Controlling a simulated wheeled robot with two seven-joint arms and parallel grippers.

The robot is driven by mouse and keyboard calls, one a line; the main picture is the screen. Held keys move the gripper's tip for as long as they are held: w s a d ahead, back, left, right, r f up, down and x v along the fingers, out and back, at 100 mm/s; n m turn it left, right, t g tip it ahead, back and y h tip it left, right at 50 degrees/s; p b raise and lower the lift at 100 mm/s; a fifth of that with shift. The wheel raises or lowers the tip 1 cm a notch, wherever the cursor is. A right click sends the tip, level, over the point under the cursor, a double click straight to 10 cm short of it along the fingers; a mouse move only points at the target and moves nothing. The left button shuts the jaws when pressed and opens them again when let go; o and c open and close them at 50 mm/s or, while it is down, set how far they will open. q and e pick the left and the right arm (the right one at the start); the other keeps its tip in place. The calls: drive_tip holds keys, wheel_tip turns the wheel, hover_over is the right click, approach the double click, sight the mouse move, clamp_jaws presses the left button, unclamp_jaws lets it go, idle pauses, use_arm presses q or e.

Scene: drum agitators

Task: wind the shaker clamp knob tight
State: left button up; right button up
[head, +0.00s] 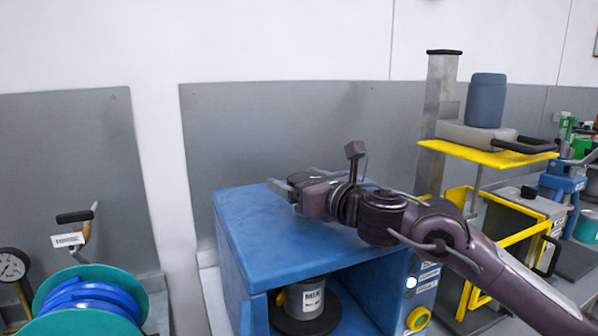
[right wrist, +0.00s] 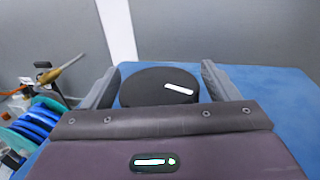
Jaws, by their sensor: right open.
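The shaker is a blue box (head: 285,235) with an open front; its blue top also shows in the right wrist view (right wrist: 280,105). The clamp knob is a round black disc (right wrist: 150,88) with a white mark on its face. My right gripper (head: 288,185) is over the shaker's top. In the right wrist view it is open, with one grey finger on each side of the knob; I cannot tell whether they touch it. The knob is not clear in the head view. A grey can (head: 305,298) with a label stands on a dark round plate inside the shaker. My left gripper is not in view.
A teal reel with blue hose (head: 92,300) and a pressure gauge (head: 12,266) are at the left. A yellow platform (head: 490,152) bearing a blue-grey canister (head: 487,100) stands at the right, beyond my right arm. Grey wall panels are behind the shaker.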

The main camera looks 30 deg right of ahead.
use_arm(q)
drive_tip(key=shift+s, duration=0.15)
use_arm(e)
drive_tip(key=shift+w, duration=0.1)
drive_tip(key=c, duration=1)
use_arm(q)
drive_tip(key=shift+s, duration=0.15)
use_arm(e)
drive_tip(key=shift+o, duration=0.2)
